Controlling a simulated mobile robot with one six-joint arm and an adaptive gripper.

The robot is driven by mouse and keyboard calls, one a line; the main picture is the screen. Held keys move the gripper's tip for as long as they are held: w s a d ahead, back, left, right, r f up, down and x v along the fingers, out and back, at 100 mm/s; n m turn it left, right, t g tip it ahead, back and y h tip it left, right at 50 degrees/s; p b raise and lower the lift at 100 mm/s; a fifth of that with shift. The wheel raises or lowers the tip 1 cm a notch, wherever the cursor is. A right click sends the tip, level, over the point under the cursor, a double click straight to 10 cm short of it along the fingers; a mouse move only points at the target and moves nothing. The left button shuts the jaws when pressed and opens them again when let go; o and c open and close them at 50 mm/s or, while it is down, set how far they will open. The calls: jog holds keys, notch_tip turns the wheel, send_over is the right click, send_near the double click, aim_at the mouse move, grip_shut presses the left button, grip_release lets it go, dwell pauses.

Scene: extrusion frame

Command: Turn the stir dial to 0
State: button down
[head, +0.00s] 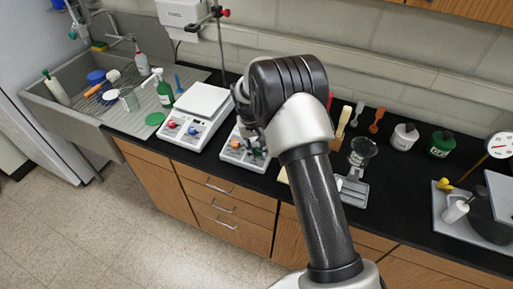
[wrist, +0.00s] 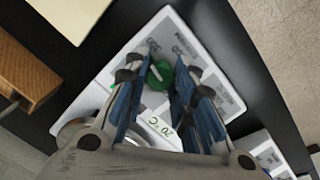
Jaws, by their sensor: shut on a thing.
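A white bench device (wrist: 112,70) with printed markings lies under my gripper in the wrist view. A green dial (wrist: 160,77) stands on its panel between the two blue-padded fingers of my gripper (wrist: 163,72). The fingers are shut on this green dial. A "20 °C" label shows on the device. In the head view, the same device (head: 229,155) is partly hidden by my arm, with my gripper (head: 258,154) over its front panel.
A white hotplate unit (head: 202,104) with red and blue knobs stands close to the left. A glass beaker (head: 362,150) is right of my arm. A wooden block (wrist: 25,72) lies beside the device. The sink (head: 60,118) is at the far left.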

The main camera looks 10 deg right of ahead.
jog(key=n, duration=0.4)
jog(key=shift+a+h, duration=0.1)
jog(key=shift+h, duration=0.2)
jog(key=shift+n+h, duration=0.3)
jog(key=shift+n, duration=1.6)
jog(key=c, duration=1.3)
grip_release()
jog(key=shift+c, duration=0.2)
jog(key=v, duration=1.2)
jog(key=shift+s, duration=0.25)
jog(key=shift+r, duration=0.1)
